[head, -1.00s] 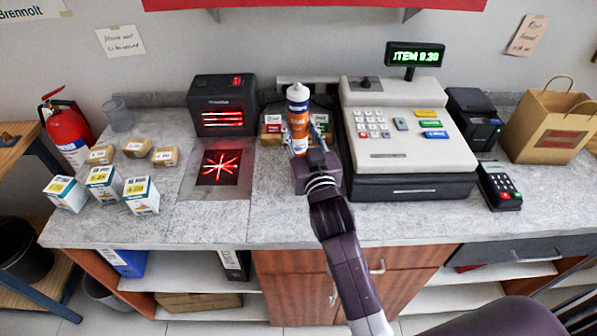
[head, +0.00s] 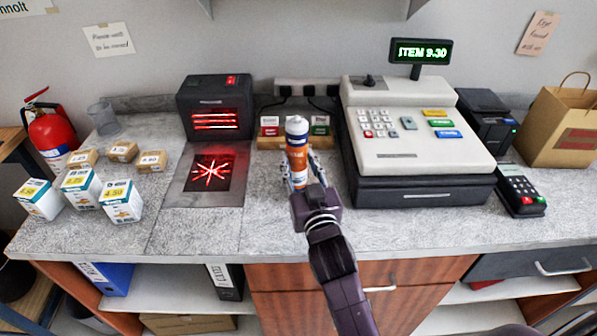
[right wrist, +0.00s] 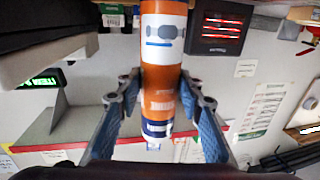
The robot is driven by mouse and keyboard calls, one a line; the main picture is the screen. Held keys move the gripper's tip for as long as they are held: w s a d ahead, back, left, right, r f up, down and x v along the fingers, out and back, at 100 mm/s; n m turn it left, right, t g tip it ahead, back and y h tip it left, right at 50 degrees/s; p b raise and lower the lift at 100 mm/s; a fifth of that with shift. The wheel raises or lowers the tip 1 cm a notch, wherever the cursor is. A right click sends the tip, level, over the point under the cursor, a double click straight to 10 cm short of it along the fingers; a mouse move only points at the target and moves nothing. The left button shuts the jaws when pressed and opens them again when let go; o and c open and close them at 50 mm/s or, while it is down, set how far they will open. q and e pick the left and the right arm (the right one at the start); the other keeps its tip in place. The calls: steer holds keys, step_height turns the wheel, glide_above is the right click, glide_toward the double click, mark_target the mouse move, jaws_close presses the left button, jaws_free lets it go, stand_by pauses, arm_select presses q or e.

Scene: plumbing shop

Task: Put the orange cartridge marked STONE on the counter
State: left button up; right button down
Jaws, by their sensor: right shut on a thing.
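The orange cartridge (head: 297,152) has a white top and a dark blue band. It stands upright between the fingers of my right gripper (head: 303,176), over the counter (head: 270,222) between the scanner and the cash register. The right gripper is shut on it. My left gripper is not in view.
The scanner (head: 215,108) with its glowing plate (head: 212,172) is to the left, the cash register (head: 425,140) close on the right. Small boxes (head: 122,200) stand at the left. The counter's front strip is clear.

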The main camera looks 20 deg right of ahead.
steer(key=shift+f+b, duration=0.4)
steer(key=shift+f, duration=0.45)
steer(key=shift+w+f, duration=0.2)
steer(key=shift+f, duration=0.05)
steer(key=shift+d, duration=0.1)
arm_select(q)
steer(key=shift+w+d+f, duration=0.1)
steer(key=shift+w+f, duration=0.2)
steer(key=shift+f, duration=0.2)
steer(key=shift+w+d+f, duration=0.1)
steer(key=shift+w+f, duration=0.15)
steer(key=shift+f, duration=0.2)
arm_select(e)
steer(key=shift+s+r, duration=0.1)
steer(key=shift+r, duration=0.05)
steer(key=shift+f, duration=0.2)
steer(key=c, duration=1.3)
jaws_free()
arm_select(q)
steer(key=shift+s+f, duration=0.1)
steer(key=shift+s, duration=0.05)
arm_select(e)
steer(key=shift+r, duration=0.15)
